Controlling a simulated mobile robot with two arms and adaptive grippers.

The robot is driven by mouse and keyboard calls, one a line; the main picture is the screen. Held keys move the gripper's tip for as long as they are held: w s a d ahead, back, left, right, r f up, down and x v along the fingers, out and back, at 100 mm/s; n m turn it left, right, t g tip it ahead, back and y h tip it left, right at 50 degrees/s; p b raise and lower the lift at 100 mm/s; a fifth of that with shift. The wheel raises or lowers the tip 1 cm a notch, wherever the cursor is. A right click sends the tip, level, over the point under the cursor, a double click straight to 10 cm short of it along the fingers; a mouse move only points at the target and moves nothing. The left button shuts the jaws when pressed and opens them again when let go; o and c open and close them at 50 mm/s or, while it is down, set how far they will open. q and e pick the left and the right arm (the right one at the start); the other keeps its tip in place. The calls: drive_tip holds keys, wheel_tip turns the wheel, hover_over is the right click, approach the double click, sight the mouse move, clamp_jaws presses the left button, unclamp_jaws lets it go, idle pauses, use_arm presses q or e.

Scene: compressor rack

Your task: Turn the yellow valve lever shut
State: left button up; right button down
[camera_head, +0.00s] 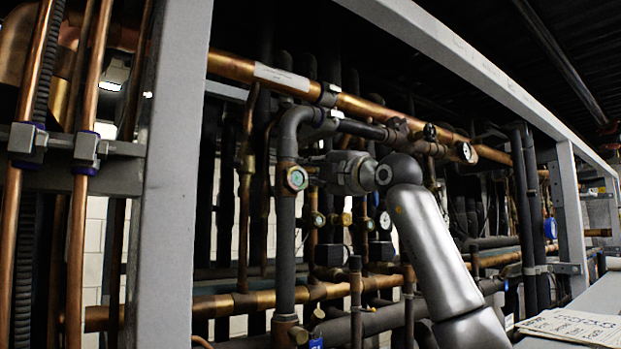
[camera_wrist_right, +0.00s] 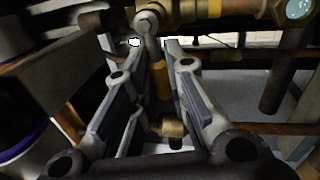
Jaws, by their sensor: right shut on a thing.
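The yellow valve lever (camera_wrist_right: 161,78) shows in the right wrist view, hanging from a grey metal stem and pivot (camera_wrist_right: 148,24) on a brass fitting. My right gripper (camera_wrist_right: 154,48) is shut on the lever, with one finger on each side of it. In the head view my right arm reaches up into the pipework from the lower right. Its fingers and the lever cannot be made out there, behind my wrist. My left gripper is in neither view.
A grey rack post (camera_head: 175,180) stands at the left. A long copper pipe (camera_head: 360,106) crosses above my wrist. Round gauges (camera_head: 297,178) and dark insulated pipes (camera_head: 285,240) crowd around my right arm. A printed sheet (camera_head: 575,326) lies at the lower right.

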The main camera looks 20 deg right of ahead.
drive_tip(key=shift+r+m, duration=0.2)
drive_tip(key=shift+m, duration=0.3)
drive_tip(key=c, duration=1.4)
unclamp_jaws()
drive_tip(key=shift+c, duration=0.2)
drive_tip(key=shift+f, duration=0.1)
drive_tip(key=v, duration=1.2)
